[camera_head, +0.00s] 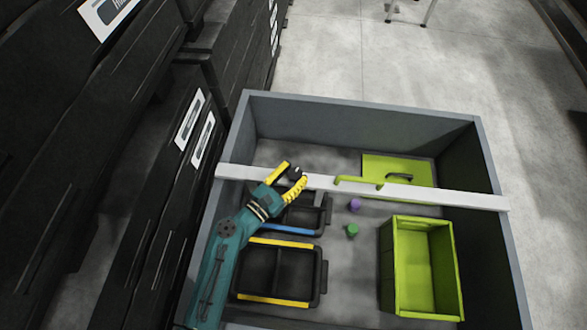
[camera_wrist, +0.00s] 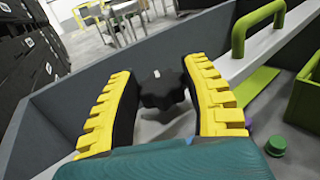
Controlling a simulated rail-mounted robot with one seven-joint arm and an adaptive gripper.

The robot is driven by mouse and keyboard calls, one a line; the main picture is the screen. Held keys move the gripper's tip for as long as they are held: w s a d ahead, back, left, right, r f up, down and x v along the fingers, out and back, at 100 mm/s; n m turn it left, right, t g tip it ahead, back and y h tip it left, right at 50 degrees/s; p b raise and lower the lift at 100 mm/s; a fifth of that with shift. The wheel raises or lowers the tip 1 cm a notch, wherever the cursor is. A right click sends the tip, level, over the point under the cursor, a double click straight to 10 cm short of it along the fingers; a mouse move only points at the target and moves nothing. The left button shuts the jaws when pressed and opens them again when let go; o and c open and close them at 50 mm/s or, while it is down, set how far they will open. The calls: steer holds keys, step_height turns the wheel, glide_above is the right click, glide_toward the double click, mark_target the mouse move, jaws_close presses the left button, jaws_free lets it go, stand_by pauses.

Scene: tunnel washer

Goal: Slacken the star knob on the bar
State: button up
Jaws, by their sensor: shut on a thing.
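The dark star knob (camera_head: 296,173) is at the left part of the pale bar (camera_head: 450,196), which lies across the grey bin. In the wrist view the black, lobed knob (camera_wrist: 162,91) sits between the two fingers. My gripper (camera_head: 292,180), with yellow, ridged fingers, reaches it from the front left. The bar (camera_wrist: 262,52) rises to the right there. The knob's underside and stem are hidden.
A green handle (camera_head: 358,182) stands on the bar right of the knob. Below are black trays (camera_head: 318,270), a green box (camera_head: 388,268), a purple peg (camera_head: 354,205) and a green peg (camera_head: 352,230). A green panel (camera_head: 420,165) with a dark handle lies behind the bar. Dark crates (camera_head: 150,200) line the left.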

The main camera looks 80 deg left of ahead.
steer(key=shift+w+d+n+g+y, duration=0.1)
steer(key=shift+n+g+y, duration=2.05)
steer(key=shift+y, duration=0.25)
steer(key=o, duration=1.2)
steer(key=v, duration=1.2)
steer(key=shift+w, duration=0.1)
